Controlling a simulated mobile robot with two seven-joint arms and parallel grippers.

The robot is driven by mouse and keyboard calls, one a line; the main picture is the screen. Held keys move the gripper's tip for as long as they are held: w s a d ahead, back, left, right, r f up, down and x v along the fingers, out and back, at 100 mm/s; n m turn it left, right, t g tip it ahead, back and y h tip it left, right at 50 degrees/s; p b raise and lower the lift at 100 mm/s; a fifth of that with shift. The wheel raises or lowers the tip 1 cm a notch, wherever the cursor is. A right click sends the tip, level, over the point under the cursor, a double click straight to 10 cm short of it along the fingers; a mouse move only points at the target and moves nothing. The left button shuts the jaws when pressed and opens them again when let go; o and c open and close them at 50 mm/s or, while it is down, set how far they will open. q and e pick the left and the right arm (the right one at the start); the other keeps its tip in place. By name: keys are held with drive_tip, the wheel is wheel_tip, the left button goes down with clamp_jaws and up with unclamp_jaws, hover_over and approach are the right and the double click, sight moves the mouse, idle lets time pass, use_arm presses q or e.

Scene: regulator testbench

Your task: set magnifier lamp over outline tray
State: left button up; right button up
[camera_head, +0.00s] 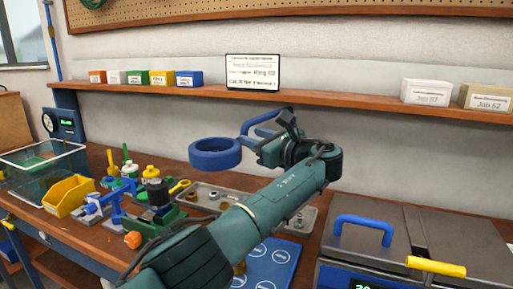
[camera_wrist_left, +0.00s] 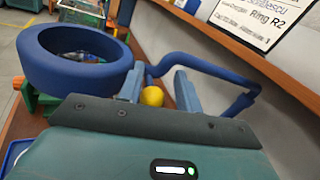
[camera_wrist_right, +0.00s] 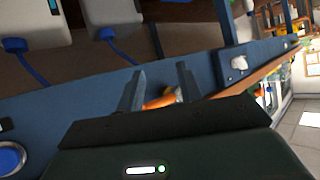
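The magnifier lamp has a thick blue ring head (camera_head: 215,154) and a bent blue arm (camera_head: 262,122). In the left wrist view the ring (camera_wrist_left: 75,60) is at upper left and the arm (camera_wrist_left: 205,65) runs behind the fingers. My left gripper (camera_head: 262,143) is beside the ring; in its wrist view (camera_wrist_left: 158,92) the fingers are apart, with a yellow knob (camera_wrist_left: 152,96) between them and gaps visible. The blue outline tray (camera_head: 268,265) with white circles is partly hidden by my left arm. My right gripper (camera_wrist_right: 158,88) is open, with an orange thing (camera_wrist_right: 160,102) beyond its fingers.
A grey parts tray (camera_head: 300,218) lies behind my left arm. A yellow bin (camera_head: 69,196) and a clear box (camera_head: 40,165) stand at left. A grey case with a blue handle (camera_head: 365,228) is at right. A shelf (camera_head: 330,96) runs along the wall.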

use_arm(q)
wheel_tip(320, 180, up, 8)
drive_tip(key=shift+f+p, duration=0.25)
drive_tip(key=shift+p, duration=0.45)
